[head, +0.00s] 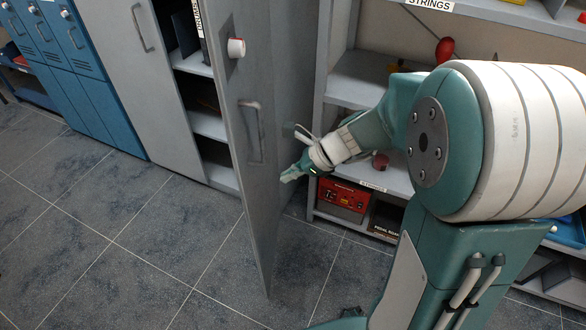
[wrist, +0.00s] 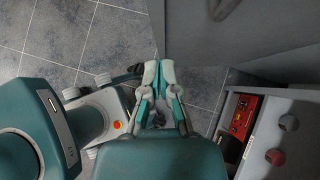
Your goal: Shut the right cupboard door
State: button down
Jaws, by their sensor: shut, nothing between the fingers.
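The right cupboard door (head: 275,80) is grey and stands open, swung out toward me. It bears a grey bar handle (head: 251,132) and a white round piece (head: 236,47) higher up. My gripper (head: 287,178) is shut and empty, below and right of the handle, on the handle side of the door. In the wrist view the shut fingers (wrist: 158,68) lie beside the grey door panel (wrist: 240,40); I cannot tell whether they touch it. The cupboard's opening shows shelves (head: 208,124) left of the door.
The left cupboard door (head: 155,80) is closed, with blue lockers (head: 75,75) beyond it. An open shelf unit (head: 355,85) stands right of the open door, with a red box (head: 343,200) low down. Tiled floor (head: 130,250) in front is clear.

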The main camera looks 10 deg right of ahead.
aim_at(246, 188)
jog(key=a+f, duration=0.1)
jog(key=a, duration=0.1)
jog(key=w+a+f, duration=0.1)
jog(key=a, duration=0.1)
jog(key=w+a+f, duration=0.1)
jog(key=a+f, duration=0.1)
jog(key=a, duration=0.1)
jog(key=shift+w, duration=0.1)
jog(key=shift+w+a, duration=0.15)
jog(key=shift+a, duration=0.2)
jog(key=shift+a, duration=0.1)
